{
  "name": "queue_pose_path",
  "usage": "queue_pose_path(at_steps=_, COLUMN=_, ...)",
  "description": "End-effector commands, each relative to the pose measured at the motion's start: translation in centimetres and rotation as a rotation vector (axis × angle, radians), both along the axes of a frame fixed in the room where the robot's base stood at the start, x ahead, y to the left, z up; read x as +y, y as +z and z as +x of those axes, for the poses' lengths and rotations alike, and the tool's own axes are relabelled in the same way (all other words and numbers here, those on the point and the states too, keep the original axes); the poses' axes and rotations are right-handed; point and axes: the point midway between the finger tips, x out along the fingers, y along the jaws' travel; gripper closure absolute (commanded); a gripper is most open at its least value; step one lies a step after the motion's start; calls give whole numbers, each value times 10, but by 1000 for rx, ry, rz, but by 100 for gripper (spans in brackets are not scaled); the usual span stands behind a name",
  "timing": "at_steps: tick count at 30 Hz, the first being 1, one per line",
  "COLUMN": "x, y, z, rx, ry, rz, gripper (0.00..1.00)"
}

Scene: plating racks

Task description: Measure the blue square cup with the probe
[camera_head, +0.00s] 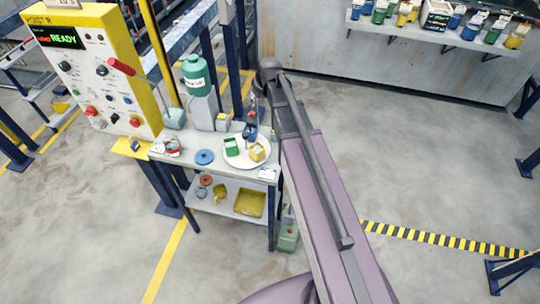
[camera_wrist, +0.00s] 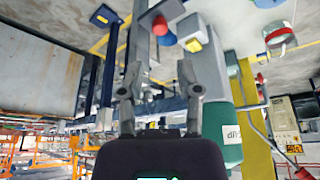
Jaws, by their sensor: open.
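A white round plate (camera_head: 233,160) on the small workbench holds a green square cup (camera_head: 232,147) and a yellow square cup (camera_head: 257,152). A small dark blue item (camera_head: 251,132), likely the blue square cup, stands at the plate's back edge, close below my gripper (camera_head: 257,100). In the wrist view my gripper (camera_wrist: 158,88) has its two fingers spread with nothing between them. I cannot identify the probe for certain.
A green bottle (camera_head: 196,75) stands on a grey stand behind the bench, beside the yellow control panel (camera_head: 90,75). A blue round lid (camera_head: 204,157) lies left of the plate. The lower shelf holds a yellow tray (camera_head: 249,203). A wall shelf (camera_head: 430,32) carries several coloured cups.

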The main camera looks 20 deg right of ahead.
Motion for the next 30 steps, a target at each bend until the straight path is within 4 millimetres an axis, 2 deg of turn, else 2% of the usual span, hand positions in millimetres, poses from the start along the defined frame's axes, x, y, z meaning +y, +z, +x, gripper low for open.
queue_pose_path(at_steps=1, x=-1, y=9, z=-3, rx=0, ry=0, rz=0, gripper=56)
queue_pose_path(at_steps=3, x=-2, y=14, z=-5, rx=0, ry=0, rz=0, gripper=56)
queue_pose_path(at_steps=15, x=-6, y=39, z=-14, rx=0, ry=0, rz=0, gripper=56)
queue_pose_path(at_steps=17, x=-4, y=29, z=-21, rx=12, ry=-9, rz=0, gripper=56)
queue_pose_path(at_steps=30, x=5, y=2, z=-70, rx=108, ry=-92, rz=-3, gripper=56)
